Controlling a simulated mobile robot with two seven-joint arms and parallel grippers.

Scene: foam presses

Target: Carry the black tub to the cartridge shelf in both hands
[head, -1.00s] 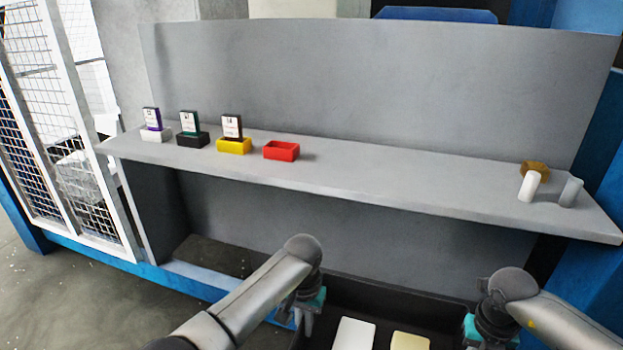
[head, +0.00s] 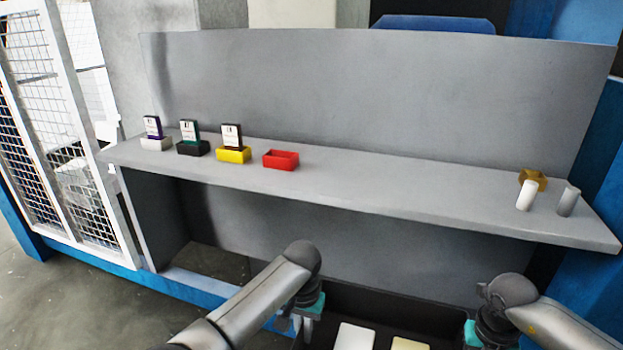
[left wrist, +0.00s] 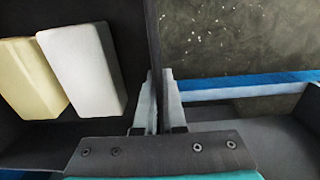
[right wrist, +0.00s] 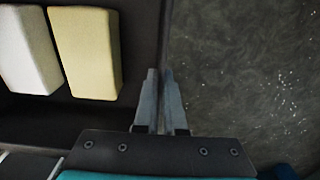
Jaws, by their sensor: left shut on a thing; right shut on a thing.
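The black tub (head: 385,303) is at the bottom of the head view, in front of the shelf and below its top. A white block (head: 355,337) and a cream block (head: 409,343) lie in it. My left gripper (left wrist: 158,88) is shut on the tub's wall, seen edge-on in the left wrist view. My right gripper (right wrist: 160,85) is shut on the opposite wall of the tub. In the head view the tub's near part is cut off. The grey cartridge shelf (head: 400,195) runs across the view beyond the tub.
On the shelf's left stand a white holder (head: 156,143), a black holder (head: 193,148) and a yellow holder (head: 233,155), each with a cartridge, and an empty red holder (head: 281,160). Two cylinders (head: 525,196) and an amber piece (head: 533,179) stand at right. A mesh fence (head: 70,140) is at left.

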